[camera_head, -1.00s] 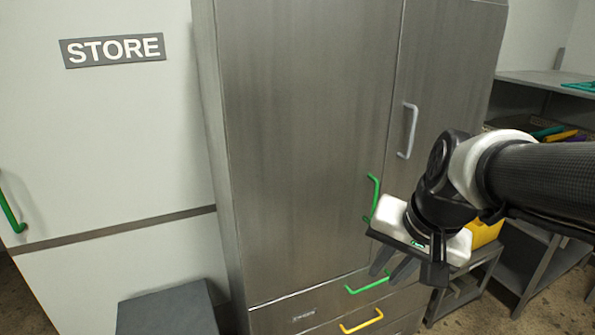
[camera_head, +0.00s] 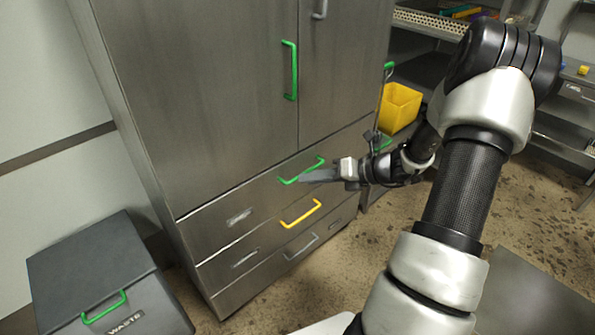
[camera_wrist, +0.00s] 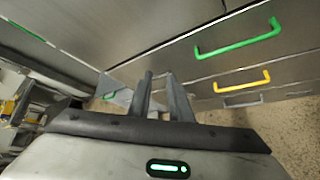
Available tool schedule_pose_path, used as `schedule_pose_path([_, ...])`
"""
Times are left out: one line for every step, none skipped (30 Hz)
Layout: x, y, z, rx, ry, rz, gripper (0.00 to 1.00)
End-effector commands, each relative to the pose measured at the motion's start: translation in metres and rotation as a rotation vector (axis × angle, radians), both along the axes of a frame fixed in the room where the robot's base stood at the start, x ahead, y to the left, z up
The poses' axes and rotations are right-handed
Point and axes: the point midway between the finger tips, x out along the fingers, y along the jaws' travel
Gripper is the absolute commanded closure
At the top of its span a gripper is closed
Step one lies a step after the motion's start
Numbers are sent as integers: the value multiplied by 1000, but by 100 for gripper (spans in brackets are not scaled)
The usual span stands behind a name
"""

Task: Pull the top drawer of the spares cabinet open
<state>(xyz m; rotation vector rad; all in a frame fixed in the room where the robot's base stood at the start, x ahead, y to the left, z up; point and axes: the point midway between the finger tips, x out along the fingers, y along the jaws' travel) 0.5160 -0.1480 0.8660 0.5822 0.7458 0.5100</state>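The spares cabinet (camera_head: 210,110) is a tall grey metal cabinet with doors above and a stack of drawers below. Its top drawer (camera_head: 215,212) is shut, with a green bar handle (camera_head: 300,172); this handle also shows in the wrist view (camera_wrist: 238,42). My gripper (camera_head: 310,176) is beside the right part of the handle in the head view. In the wrist view its fingers (camera_wrist: 159,76) stand apart with nothing between them, and the handle lies off to their right, outside them.
Lower drawers have a yellow handle (camera_head: 301,213) and a grey handle (camera_head: 301,247). A green door handle (camera_head: 290,70) is above. A dark waste bin (camera_head: 100,275) stands at left. A yellow bin (camera_head: 399,106) is at right. Open floor lies in front.

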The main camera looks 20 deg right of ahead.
Motion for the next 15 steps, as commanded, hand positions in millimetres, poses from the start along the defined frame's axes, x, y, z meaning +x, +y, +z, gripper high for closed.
schedule_pose_path([5, -23, -37, 150, 42, -145, 82])
schedule_pose_path([9, -36, -48, 235, 62, -225, 82])
schedule_pose_path([13, -52, -61, 343, 84, -322, 82])
schedule_pose_path([15, -63, -69, 416, 95, -386, 82])
schedule_pose_path([16, -74, -77, 482, 107, -443, 82])
schedule_pose_path([17, -87, -86, 561, 117, -509, 82])
schedule_pose_path([18, -95, -92, 610, 123, -547, 82])
schedule_pose_path([18, -101, -96, 652, 128, -580, 82])
schedule_pose_path([18, -109, -100, 697, 133, -615, 82])
schedule_pose_path([18, -112, -103, 720, 135, -632, 82])
schedule_pose_path([19, -115, -104, 739, 135, -647, 82])
schedule_pose_path([20, -117, -105, 753, 137, -658, 82])
schedule_pose_path([22, -117, -106, 758, 137, -661, 82])
schedule_pose_path([24, -117, -106, 761, 137, -662, 82])
schedule_pose_path([27, -115, -107, 760, 138, -662, 82])
